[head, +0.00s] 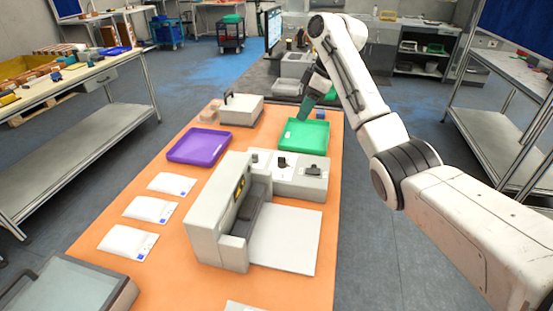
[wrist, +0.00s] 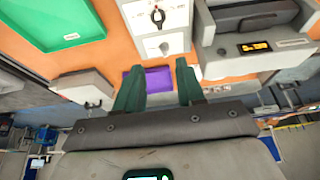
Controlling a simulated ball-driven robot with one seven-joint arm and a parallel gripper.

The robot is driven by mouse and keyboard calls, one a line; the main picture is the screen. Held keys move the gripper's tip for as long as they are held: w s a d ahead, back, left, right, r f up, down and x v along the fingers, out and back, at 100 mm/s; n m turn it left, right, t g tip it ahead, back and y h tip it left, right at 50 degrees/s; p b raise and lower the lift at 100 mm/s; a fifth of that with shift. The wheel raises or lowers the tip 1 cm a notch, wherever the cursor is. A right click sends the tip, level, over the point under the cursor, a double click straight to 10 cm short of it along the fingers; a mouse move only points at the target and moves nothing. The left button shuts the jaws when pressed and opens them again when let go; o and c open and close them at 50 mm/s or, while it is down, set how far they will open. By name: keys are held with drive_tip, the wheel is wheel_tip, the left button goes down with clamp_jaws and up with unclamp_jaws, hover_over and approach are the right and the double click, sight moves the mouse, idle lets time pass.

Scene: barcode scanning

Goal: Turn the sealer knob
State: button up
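The sealer (head: 228,205) is a grey machine in the middle of the orange table, with a lit display (wrist: 255,47). Beside it is a pale control panel bearing a dark knob (head: 282,162). In the wrist view the knob (wrist: 157,15) is near the top edge, with a pale ring around it and a smaller control (wrist: 164,46) below. My gripper (head: 304,108) hangs over the green tray, beyond the panel and apart from the knob. In the wrist view its two green fingers (wrist: 159,68) are spread with nothing held between them.
The green tray (head: 322,140) lies behind the panel, and the purple tray (head: 182,146) lies left of it. Several white pouches (head: 150,209) line the left side. A grey box with a handle (head: 240,112) stands at the back. The white plate (head: 290,250) before the sealer is clear.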

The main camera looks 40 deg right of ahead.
drive_tip(key=b, duration=0.6)
approach(284, 158)
drive_tip(key=p+x, duration=0.1)
drive_tip(key=x, duration=0.7)
drive_tip(key=shift+w+f, duration=0.15)
drive_tip(key=shift+f, duration=0.05)
clamp_jaws()
